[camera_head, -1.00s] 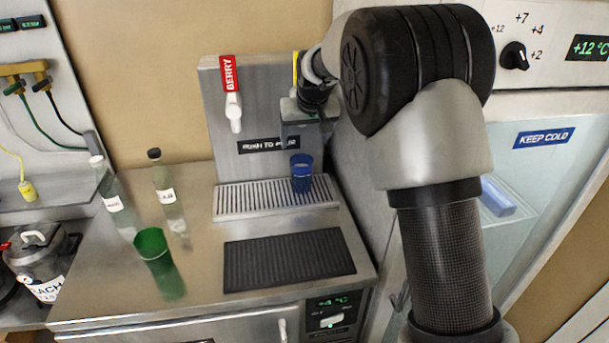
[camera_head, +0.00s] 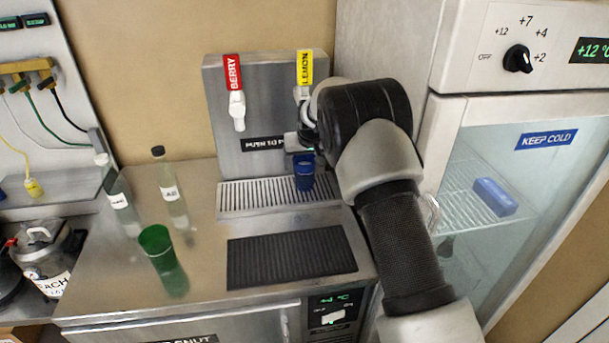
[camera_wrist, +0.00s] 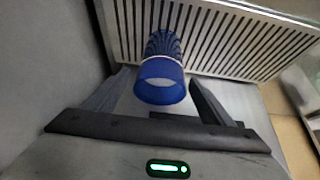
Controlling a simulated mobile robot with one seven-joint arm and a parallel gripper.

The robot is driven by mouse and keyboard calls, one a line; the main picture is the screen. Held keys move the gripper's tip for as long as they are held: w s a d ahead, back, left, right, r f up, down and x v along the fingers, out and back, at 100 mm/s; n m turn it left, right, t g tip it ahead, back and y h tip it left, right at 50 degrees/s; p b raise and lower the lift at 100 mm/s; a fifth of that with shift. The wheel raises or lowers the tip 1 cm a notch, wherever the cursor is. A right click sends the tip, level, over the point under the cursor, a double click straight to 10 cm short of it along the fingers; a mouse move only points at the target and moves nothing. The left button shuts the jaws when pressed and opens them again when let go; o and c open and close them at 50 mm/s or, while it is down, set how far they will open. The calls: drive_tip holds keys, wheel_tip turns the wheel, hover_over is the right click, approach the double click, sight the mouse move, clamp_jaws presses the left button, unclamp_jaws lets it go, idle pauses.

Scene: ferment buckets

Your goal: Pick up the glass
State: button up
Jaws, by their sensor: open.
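A blue ribbed glass (camera_head: 304,173) stands upright on the drip tray under the lemon tap. In the wrist view the blue glass (camera_wrist: 160,82) lies between the two fingers, its open rim toward the camera. My gripper (camera_head: 301,150) is just above the glass in the head view, partly hidden by my arm. In the wrist view my gripper (camera_wrist: 160,90) is open, with a finger on either side of the glass and nothing clamped. I cannot tell whether a finger touches it. A green glass (camera_head: 157,243) stands apart on the counter at the left.
The slotted drip tray (camera_head: 250,197) lies below the berry tap (camera_head: 237,108) and lemon tap (camera_head: 304,70). Two bottles (camera_head: 120,205) (camera_head: 172,195) stand to the left. A black mat (camera_head: 290,258) lies bare in front. A glass-door fridge (camera_head: 480,215) borders the right.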

drive_tip(key=shift+w+f, duration=0.15)
drive_tip(key=c, duration=1.7)
clamp_jaws()
